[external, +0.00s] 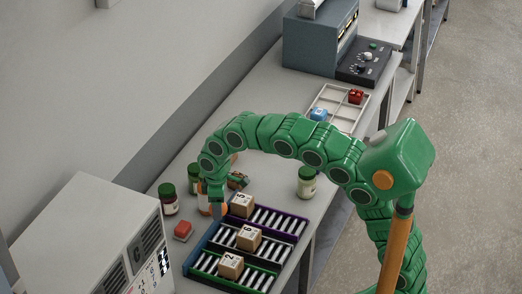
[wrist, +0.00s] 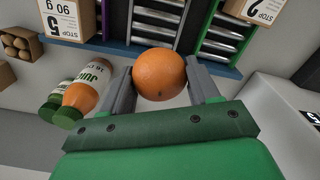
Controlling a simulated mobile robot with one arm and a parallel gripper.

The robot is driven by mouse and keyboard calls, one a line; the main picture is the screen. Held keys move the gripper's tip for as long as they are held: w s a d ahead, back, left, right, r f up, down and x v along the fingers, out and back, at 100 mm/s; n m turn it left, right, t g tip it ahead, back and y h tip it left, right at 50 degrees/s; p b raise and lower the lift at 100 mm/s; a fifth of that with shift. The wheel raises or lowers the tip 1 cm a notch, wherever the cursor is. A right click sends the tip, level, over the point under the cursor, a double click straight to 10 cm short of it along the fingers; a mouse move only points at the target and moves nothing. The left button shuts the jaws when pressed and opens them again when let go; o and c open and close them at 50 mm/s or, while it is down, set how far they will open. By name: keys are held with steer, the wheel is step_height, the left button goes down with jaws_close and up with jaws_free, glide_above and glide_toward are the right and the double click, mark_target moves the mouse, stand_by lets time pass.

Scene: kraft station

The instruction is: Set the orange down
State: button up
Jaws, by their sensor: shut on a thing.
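My gripper (wrist: 162,92) is shut on the orange (wrist: 160,74), a round bright fruit with one finger on each side in the wrist view. In the external view, my gripper (external: 219,190) points down just left of the far end of the roller racks. In the wrist view, grey tabletop and part of a roller rack show beyond the orange. I cannot tell whether the orange touches the table.
Roller racks (external: 264,222) carry numbered cardboard boxes (external: 249,237). Green-capped bottles (external: 169,199) stand left of my gripper and another jar (external: 307,187) to the right. A red block (external: 183,230) lies near the grey machine (external: 95,235). A divided tray (external: 337,106) stands farther back.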

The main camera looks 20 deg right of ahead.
steer(key=s+a+n, duration=0.4)
steer(key=s+a, duration=0.4)
steer(key=s, duration=0.1)
steer(key=shift+w+a+f, duration=1.4)
steer(key=shift+a+f, duration=0.2)
steer(key=shift+a, duration=0.2)
steer(key=shift+w+a+f, duration=1.35)
steer(key=shift+a+f, duration=0.25)
steer(key=shift+a, duration=0.25)
steer(key=shift+w+a+f, duration=1.4)
steer(key=shift+a+f, duration=0.2)
steer(key=shift+a, duration=0.2)
steer(key=shift+w+a+f, duration=0.1)
steer(key=shift+f, duration=1.65)
steer(key=o, duration=1.1)
steer(key=shift+f, duration=0.1)
